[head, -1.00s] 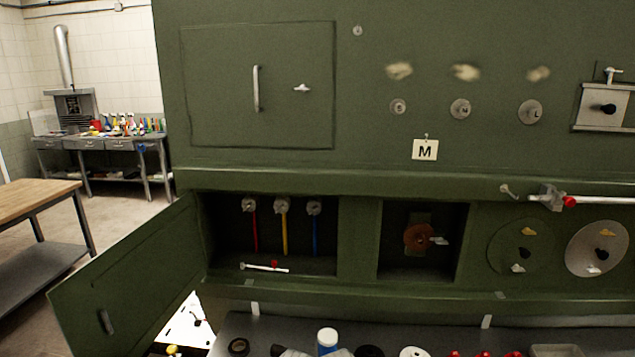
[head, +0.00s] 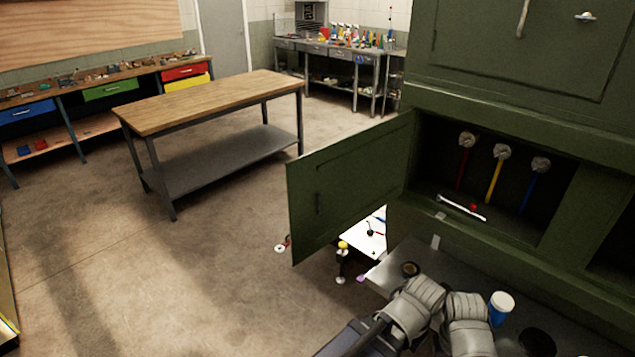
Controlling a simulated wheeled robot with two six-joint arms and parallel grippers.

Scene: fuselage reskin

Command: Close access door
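The green access door (head: 350,185) stands swung open to the left of its compartment, hinged along the compartment's left edge. The open compartment (head: 540,215) holds a red, a yellow and a blue cable (head: 495,182) hanging from grey connectors. I see no gripper fingers in the head view, and nothing touches the door.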

